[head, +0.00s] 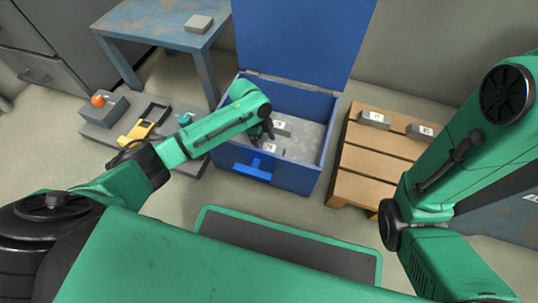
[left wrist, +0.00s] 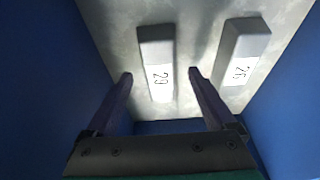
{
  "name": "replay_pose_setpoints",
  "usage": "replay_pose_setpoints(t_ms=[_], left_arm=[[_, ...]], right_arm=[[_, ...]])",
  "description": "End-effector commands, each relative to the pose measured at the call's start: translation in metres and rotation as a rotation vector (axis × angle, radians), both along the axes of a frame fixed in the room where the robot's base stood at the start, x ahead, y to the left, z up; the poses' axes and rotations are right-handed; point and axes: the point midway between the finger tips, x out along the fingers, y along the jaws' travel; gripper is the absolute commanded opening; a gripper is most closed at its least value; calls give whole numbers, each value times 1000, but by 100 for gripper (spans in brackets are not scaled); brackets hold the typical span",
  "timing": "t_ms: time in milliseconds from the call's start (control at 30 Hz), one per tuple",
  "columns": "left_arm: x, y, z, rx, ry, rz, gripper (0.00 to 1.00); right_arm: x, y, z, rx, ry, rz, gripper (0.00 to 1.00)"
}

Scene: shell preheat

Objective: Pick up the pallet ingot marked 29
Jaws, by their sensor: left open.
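The ingot marked 29 (left wrist: 156,48) is a grey bar with a white label, lying on the pale floor of the open blue chest (head: 300,180). My left gripper (head: 263,136) reaches down into this chest. In the left wrist view the open left gripper (left wrist: 160,75) has one finger on each side of the ingot marked 29, with gaps on both sides. I cannot tell how high the fingertips are above it. A second ingot, apparently marked 26 (left wrist: 244,42), lies to its right. My right arm shows at the right of the head view, but its gripper is not in view.
A wooden pallet (head: 372,160) right of the chest bears two grey ingots (head: 374,118) (head: 420,131). A grey slab (head: 100,132) on the left holds a yellow tool (head: 140,130). A blue table (head: 165,20) bears another grey block (head: 199,23). The chest walls stand close around my left gripper.

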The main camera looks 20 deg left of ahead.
Motion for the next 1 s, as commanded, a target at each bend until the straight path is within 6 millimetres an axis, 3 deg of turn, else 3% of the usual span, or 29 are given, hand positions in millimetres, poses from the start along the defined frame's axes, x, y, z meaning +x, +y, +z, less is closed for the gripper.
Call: replay_pose_setpoints(t_ms=[33,233,267,400,500,833,1000], left_arm=[[0,-2,-15,0,0,0,89],[0,-3,-11,1,-1,1,89],[0,-3,-11,1,-1,1,85],[0,-3,-11,0,-1,1,31],[0,-3,-11,0,0,1,0],[0,-3,-8,-1,-2,1,0],[0,-3,11,-1,-3,1,0]], right_arm=[[-1,0,-13,0,-2,0,52],[-1,0,-9,0,-3,0,52],[-1,0,-8,0,-3,0,52],[-1,0,-8,0,-3,0,52],[-1,0,-8,0,-3,0,52],[-2,0,-7,-1,-4,0,52],[-1,0,8,0,-4,0,52]])
